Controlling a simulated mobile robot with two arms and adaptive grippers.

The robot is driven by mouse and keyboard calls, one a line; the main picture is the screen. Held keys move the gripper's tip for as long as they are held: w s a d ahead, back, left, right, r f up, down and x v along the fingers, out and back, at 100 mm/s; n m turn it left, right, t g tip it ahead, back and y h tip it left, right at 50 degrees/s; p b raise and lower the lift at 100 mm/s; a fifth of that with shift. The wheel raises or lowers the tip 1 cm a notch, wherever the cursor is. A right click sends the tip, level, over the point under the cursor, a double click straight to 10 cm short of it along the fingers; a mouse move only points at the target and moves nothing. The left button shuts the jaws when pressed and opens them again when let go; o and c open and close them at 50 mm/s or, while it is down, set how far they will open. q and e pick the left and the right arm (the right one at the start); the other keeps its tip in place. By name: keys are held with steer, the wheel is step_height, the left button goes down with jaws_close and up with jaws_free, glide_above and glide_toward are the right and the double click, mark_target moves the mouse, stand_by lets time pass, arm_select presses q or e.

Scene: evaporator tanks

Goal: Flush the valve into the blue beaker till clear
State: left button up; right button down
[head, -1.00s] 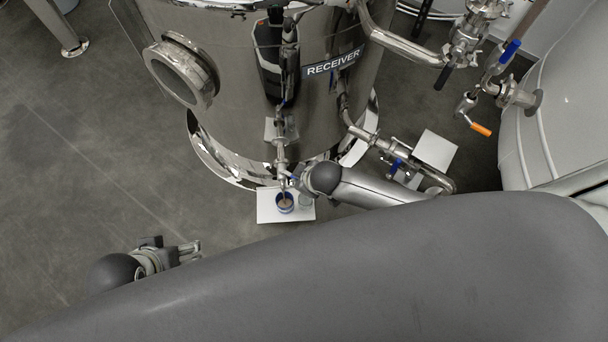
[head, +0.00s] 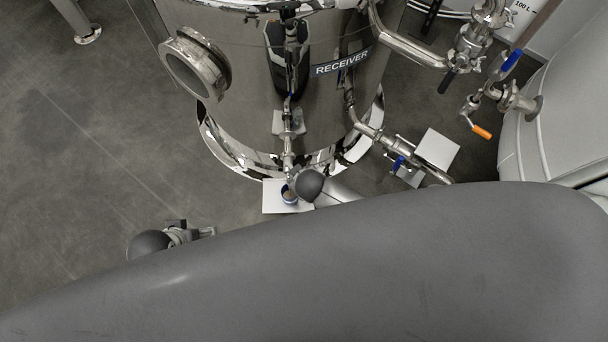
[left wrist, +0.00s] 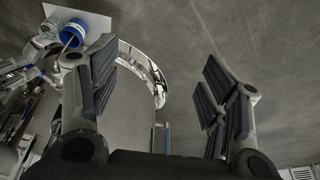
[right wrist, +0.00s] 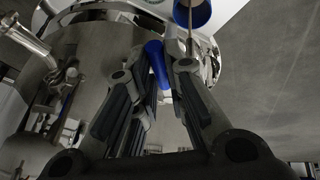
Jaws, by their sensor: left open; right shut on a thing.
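The blue beaker (head: 290,195) stands on a white plate (head: 272,197) below the outlet at the foot of the RECEIVER tank. It also shows in the left wrist view (left wrist: 73,33) and right wrist view (right wrist: 204,14). A thin brownish stream (right wrist: 190,18) runs down into it. My right gripper (right wrist: 160,72) is shut on the blue valve handle (right wrist: 154,52) beside the beaker. In the head view my right arm hides that grip. My left gripper (left wrist: 158,75) is open and empty, over the floor left of the plate in the head view (head: 206,232).
A clear beaker (left wrist: 50,26) stands beside the blue one on the plate. The RECEIVER tank (head: 240,80) rises behind. The floor at left is free.

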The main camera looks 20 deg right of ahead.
steer(key=shift+s+a, duration=0.1)
steer(key=shift+a, duration=0.1)
stand_by(0.5)
steer(key=c, duration=1.5)
jaws_free()
steer(key=shift+o, duration=0.2)
steer(key=shift+r, duration=0.1)
steer(key=v, duration=1.2)
